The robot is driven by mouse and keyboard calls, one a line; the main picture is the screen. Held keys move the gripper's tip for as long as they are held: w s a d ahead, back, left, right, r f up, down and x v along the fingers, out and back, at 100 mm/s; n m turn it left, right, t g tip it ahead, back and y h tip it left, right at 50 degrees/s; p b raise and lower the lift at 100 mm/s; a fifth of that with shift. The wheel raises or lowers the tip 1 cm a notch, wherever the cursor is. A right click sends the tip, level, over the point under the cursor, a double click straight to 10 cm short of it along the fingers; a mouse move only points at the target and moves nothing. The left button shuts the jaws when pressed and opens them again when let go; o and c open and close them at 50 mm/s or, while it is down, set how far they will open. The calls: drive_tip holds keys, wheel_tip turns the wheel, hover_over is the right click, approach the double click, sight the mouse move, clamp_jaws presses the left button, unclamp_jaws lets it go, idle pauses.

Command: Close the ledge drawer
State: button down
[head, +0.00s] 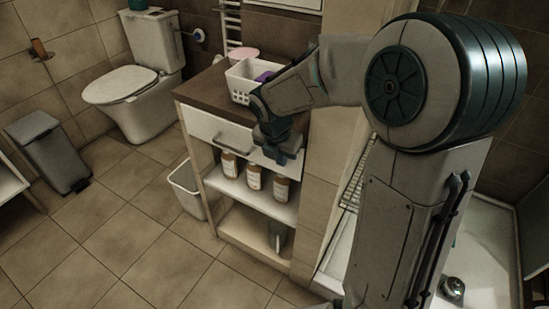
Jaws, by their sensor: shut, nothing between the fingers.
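The ledge drawer (215,128) is the white front with a dark bar handle (232,142), just under the brown top of a shelf unit. Its front looks flush or nearly flush with the unit; I cannot tell whether a small gap is left. My gripper (283,157) is shut and empty, pointing down at the right end of the drawer front. It hides that end, and I cannot tell whether it touches the front.
A white basket (243,82) with something purple stands on the brown top (200,91). Several brown bottles (253,177) stand on the shelf below. A white bin (183,187), a toilet (132,100) and a grey pedal bin (48,150) are left. The floor in front is clear.

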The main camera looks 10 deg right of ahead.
drive_tip(key=shift+w+d+r+p, duration=0.15)
drive_tip(key=shift+w+d+p, duration=0.4)
drive_tip(key=shift+w+p, duration=0.15)
drive_tip(key=shift+w+d, duration=0.1)
drive_tip(key=s+a+r+p, duration=0.3)
drive_tip(key=s+r, duration=0.3)
drive_tip(key=r, duration=0.3)
drive_tip(key=shift+a+r+p, duration=0.35)
drive_tip(key=shift+a, duration=0.5)
